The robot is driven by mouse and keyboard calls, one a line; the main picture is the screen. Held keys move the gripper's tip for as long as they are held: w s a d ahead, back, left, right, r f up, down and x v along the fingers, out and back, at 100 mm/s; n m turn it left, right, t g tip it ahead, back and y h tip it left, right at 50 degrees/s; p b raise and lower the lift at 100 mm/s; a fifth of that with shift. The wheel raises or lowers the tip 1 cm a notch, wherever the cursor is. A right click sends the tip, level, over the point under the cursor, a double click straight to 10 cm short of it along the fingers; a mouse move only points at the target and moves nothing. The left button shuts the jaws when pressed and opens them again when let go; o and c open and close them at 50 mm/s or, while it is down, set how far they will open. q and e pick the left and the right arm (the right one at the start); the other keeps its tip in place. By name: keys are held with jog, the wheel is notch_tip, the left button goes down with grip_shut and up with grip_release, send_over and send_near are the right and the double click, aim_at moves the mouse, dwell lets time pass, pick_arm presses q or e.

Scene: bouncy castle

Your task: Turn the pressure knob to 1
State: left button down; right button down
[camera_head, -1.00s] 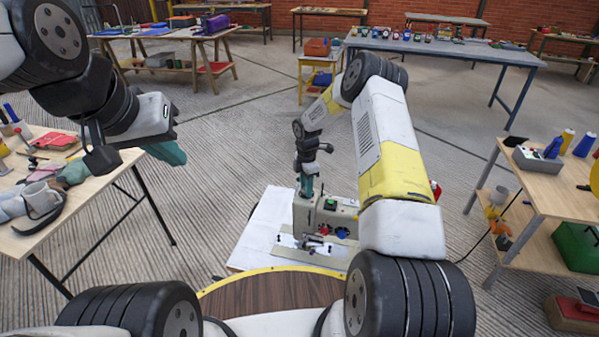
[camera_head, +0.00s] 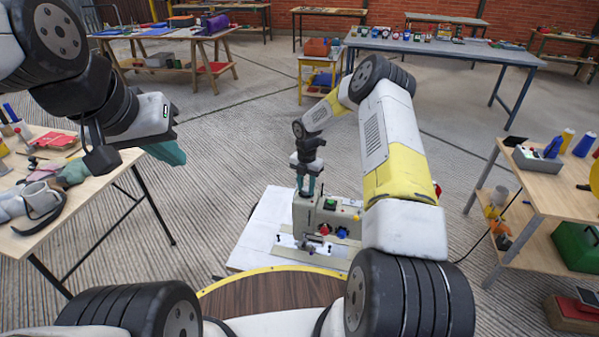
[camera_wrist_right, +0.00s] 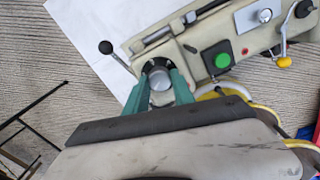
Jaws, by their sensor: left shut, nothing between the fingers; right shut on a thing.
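The machine (camera_head: 337,215) is a beige box with a round dark knob with a grey cap (camera_wrist_right: 160,80) on its top face at one end. My right gripper (camera_head: 306,190) points down at it, and in the right wrist view its teal fingers (camera_wrist_right: 161,72) are shut on the knob's two sides. The knob's markings and pointer cannot be read, so its setting is unclear. No label shows that it is the pressure knob. My left gripper (camera_head: 170,152) is shut and empty, high at the left, away from the machine.
Beside the knob are a green button (camera_wrist_right: 222,60), a silver round part (camera_wrist_right: 265,15), a yellow-tipped lever (camera_wrist_right: 284,62) and a black ball-ended lever (camera_wrist_right: 106,47). The machine stands on a white board (camera_head: 262,228). Cluttered tables stand left (camera_head: 100,190) and right (camera_head: 560,195).

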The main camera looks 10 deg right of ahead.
aim_at(306, 188)
dwell(0.4)
jog(key=c, duration=1.1)
grip_release()
jog(key=shift+o, duration=0.2)
notch_tip(306, 188, up, 8)
jog(key=shift+f, duration=0.1)
